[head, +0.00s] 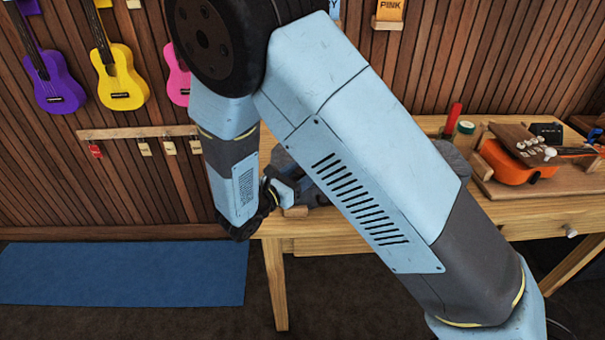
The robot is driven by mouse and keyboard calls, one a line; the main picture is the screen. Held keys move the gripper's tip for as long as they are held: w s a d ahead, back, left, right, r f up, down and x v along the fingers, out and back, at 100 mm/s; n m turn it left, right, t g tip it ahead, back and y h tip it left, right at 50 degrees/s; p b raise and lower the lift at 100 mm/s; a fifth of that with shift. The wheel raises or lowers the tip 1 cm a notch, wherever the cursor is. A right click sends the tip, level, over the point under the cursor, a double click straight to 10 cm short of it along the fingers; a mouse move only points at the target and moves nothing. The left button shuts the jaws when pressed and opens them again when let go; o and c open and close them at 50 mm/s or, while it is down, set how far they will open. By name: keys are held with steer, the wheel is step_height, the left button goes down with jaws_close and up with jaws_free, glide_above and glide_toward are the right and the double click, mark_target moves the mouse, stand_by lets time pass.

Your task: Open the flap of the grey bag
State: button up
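A grey, soft-looking shape (455,158), likely the grey bag, lies on the wooden workbench (520,215). My arm crosses in front of it and hides most of it. Only a rounded grey part shows right of the arm, and a darker grey part shows left of it. The flap cannot be made out. My gripper (287,191) is at the bench's left end, beside or against the darker grey part. Its fingertips are small and partly hidden, so I cannot tell whether they are open or touching the bag.
An orange ukulele (512,163) lies in a wooden holder at the right of the bench. A red-handled tool (453,118) and a green-topped roll (466,127) stand behind. Ukuleles hang on the slatted wall, including a yellow one (118,78). A blue mat (120,272) lies on the floor.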

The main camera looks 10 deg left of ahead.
steer(key=shift+c, duration=0.2)
jaws_close()
stand_by(0.3)
steer(key=shift+d, duration=0.1)
